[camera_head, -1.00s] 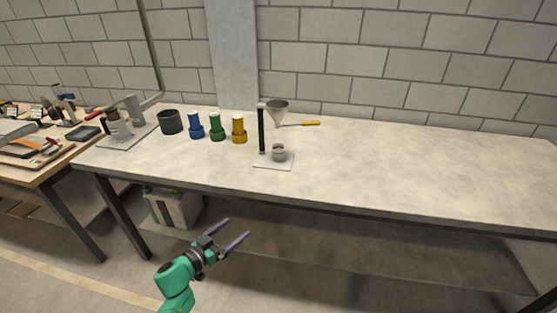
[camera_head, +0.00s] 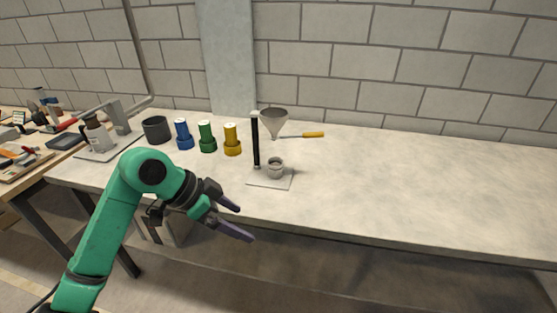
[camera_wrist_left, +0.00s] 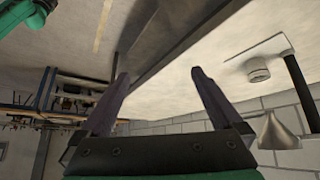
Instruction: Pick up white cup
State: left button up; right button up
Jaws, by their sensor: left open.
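The small whitish-grey cup (camera_head: 276,167) stands upright on the flat base plate (camera_head: 257,182) of a funnel stand near the front of the table. It also shows in the left wrist view (camera_wrist_left: 257,72), at the upper right. A grey funnel (camera_head: 272,121) is held above it on a black post (camera_head: 255,142). My left gripper (camera_head: 245,225) is open and empty, in front of the table's front edge, below and left of the cup and apart from it. Its two fingers show spread in the left wrist view (camera_wrist_left: 160,73). My right gripper is not seen.
The table (camera_head: 420,190) is clear to the right. Blue (camera_head: 183,134), green (camera_head: 207,137) and yellow (camera_head: 232,139) containers stand left of the post, beside a dark pot (camera_head: 156,130). A yellow-handled tool (camera_head: 313,134) lies behind. A side table with tools is at far left.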

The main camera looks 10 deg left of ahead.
aim_at(275, 168)
jog(key=i, duration=1.05)
